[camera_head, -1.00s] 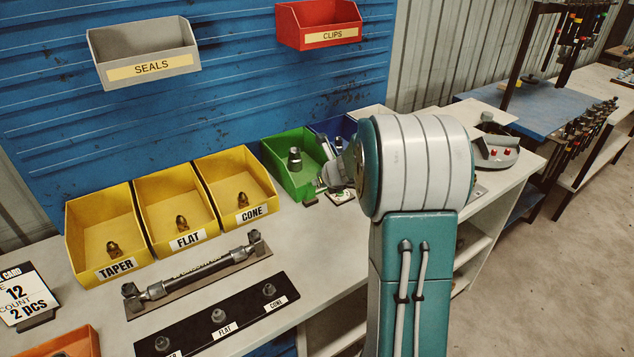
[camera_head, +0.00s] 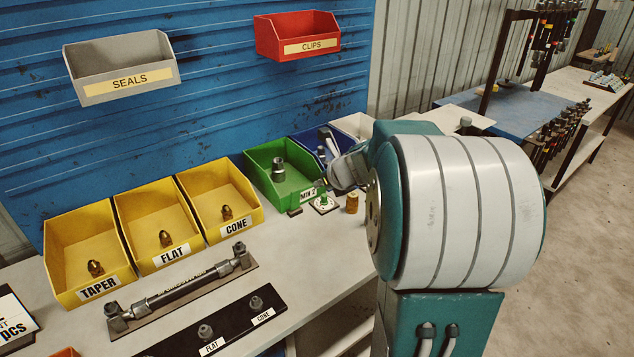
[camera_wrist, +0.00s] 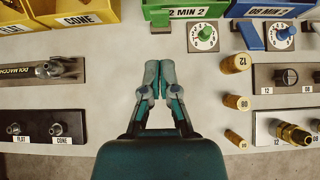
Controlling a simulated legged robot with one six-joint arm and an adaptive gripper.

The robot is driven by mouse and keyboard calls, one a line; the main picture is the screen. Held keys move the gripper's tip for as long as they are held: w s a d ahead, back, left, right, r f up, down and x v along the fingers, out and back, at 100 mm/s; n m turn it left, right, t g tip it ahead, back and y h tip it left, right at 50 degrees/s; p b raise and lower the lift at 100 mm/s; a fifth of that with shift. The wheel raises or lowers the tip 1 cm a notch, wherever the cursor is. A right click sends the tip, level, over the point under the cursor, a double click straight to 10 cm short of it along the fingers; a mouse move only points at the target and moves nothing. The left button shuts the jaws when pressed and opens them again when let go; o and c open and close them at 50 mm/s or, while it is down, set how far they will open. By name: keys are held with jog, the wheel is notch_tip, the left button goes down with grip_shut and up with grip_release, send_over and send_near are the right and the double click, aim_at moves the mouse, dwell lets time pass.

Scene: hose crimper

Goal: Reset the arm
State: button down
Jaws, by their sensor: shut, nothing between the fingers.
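My gripper (camera_wrist: 160,77) shows in the wrist view above the pale bench top. Its two grey-teal fingers meet at the tips, with nothing between them. The bench surface under the fingertips is bare. In the head view my large white and teal arm joint fills the right middle and hides much of the bench behind it.
Yellow bins TAPER (camera_head: 88,255), FLAT (camera_head: 160,222) and CONE (camera_head: 222,197) stand left of a green bin (camera_head: 283,178). A hose assembly (camera_head: 182,291) lies before them. Brass cylinders (camera_wrist: 236,64) stand right of my gripper, near a brass fitting (camera_wrist: 292,131).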

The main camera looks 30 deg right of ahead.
jog(key=s+a+r+n+g+y, duration=0.1)
jog(key=s+a+r+n, duration=0.3)
jog(key=a+n, duration=0.5)
jog(key=s+a+r+n+g+y, duration=0.1)
jog(key=s+a+n, duration=0.5)
jog(key=a+n, duration=0.3)
jog(key=s+a+n+g+h, duration=0.1)
jog(key=s+a+n, duration=0.1)
jog(key=s+n, duration=0.5)
jog(key=s+a+f+n+h, duration=0.1)
jog(key=s+a+n, duration=0.2)
jog(key=s+n, duration=0.4)
jog(key=n, duration=0.3)
jog(key=shift+a+n+g, duration=0.15)
jog(key=shift+n+g, duration=0.15)
jog(key=shift+g, duration=0.1)
